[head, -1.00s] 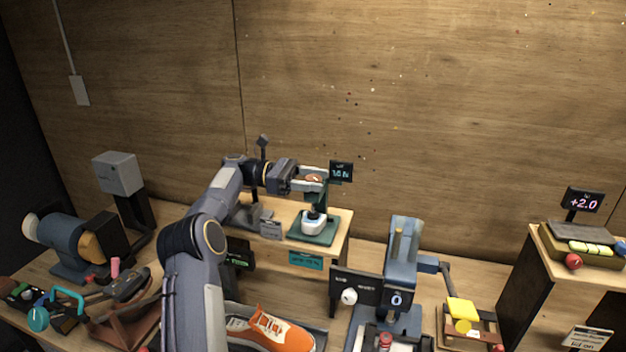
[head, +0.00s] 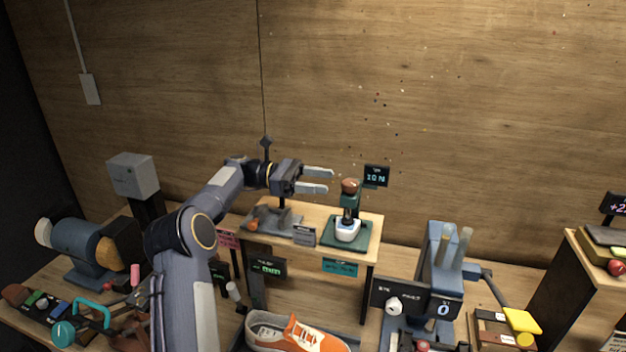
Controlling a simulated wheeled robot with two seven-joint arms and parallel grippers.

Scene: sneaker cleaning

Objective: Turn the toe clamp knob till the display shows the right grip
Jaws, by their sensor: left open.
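The toe clamp stands on a small wooden shelf. It has a green base (head: 359,242), a white toe piece (head: 347,231) and a brown round knob (head: 349,186) on top. A small dark display (head: 376,176) behind it shows blue characters that look like "10 N", too small to read surely. My left gripper (head: 330,180) is open and empty, its two pale fingers pointing right at about the knob's height. The fingertips end just left of the knob, apart from it. My right gripper is not in view.
An orange sneaker (head: 296,335) lies below the shelf (head: 375,220). A grey stand (head: 276,222) is on the shelf's left. A blue machine with a display reading 0 (head: 443,310) stands at right. A grinder-like machine (head: 75,250) is at far left.

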